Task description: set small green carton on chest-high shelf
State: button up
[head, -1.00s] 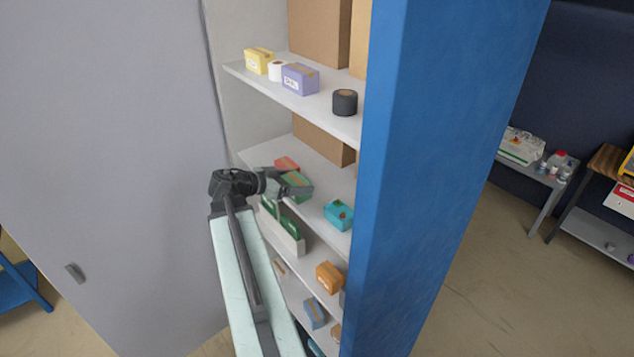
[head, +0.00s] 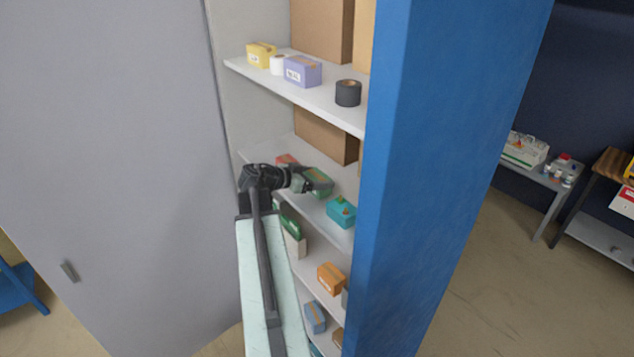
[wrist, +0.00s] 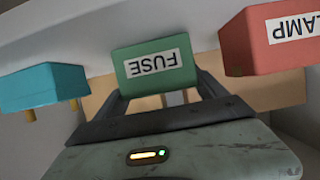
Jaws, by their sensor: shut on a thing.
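My gripper (head: 306,181) is shut on the small green carton (head: 319,183) at the middle shelf (head: 275,147). In the wrist view the carton (wrist: 152,65) shows an upside-down FUSE label, with a finger of my gripper (wrist: 160,88) at either side. In the head view the carton lies between a red carton (head: 286,160) and a teal carton (head: 341,212). I cannot tell whether its underside touches the shelf.
The wrist view shows the teal carton (wrist: 42,86) at left and the red LAMP carton (wrist: 270,42) at right, each with a gap to the green one. A brown box (head: 325,136) stands behind. A blue side panel (head: 440,170) bounds the shelves at right.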

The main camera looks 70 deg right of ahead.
jog(key=o, duration=1.1)
jog(key=shift+f, duration=0.1)
jog(key=o, duration=0.4)
jog(key=shift+r, duration=0.2)
jog(key=p+v, duration=0.4)
jog(key=v, duration=0.8)
jog(key=shift+p, duration=0.3)
jog(key=shift+f, duration=0.15)
